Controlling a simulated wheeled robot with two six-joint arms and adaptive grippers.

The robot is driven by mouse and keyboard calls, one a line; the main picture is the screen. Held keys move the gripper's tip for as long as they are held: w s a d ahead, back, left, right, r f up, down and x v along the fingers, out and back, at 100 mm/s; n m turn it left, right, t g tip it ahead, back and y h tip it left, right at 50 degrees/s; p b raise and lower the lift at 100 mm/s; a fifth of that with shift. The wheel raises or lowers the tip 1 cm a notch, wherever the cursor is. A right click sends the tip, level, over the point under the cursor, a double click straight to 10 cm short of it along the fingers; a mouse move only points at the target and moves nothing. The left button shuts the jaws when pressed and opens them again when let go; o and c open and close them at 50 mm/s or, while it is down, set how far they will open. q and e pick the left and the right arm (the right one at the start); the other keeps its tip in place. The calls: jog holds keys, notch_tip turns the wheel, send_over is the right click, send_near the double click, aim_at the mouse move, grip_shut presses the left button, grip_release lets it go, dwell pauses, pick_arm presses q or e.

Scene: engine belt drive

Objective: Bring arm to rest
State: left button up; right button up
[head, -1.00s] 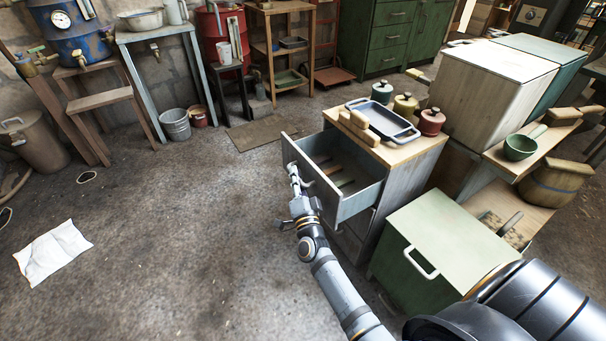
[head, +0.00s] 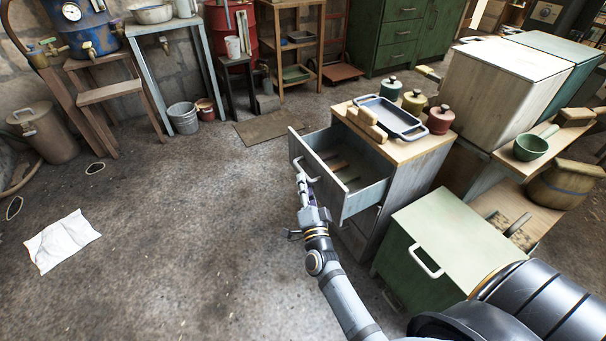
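My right arm reaches up from the bottom of the head view. Its gripper (head: 303,184) is at the front of an open drawer (head: 366,190), close to the drawer's pale handle (head: 305,168). The fingers are small and seen from behind, so I cannot tell whether they touch the handle or how far apart they are. The drawer is pulled out of a grey cabinet (head: 412,172) with a wooden top, and several strips lie inside it. My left gripper is not in view.
A green chest (head: 440,235) with a white handle stands right of my arm, beside the cabinet. A tray (head: 388,118) and lidded pots (head: 440,120) sit on the cabinet top. Open floor (head: 190,220) lies to the left, with a white sheet (head: 60,240) on it.

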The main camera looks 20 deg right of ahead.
jog(key=v, duration=0.3)
jog(key=shift+s, duration=0.15)
jog(key=shift+a, duration=0.1)
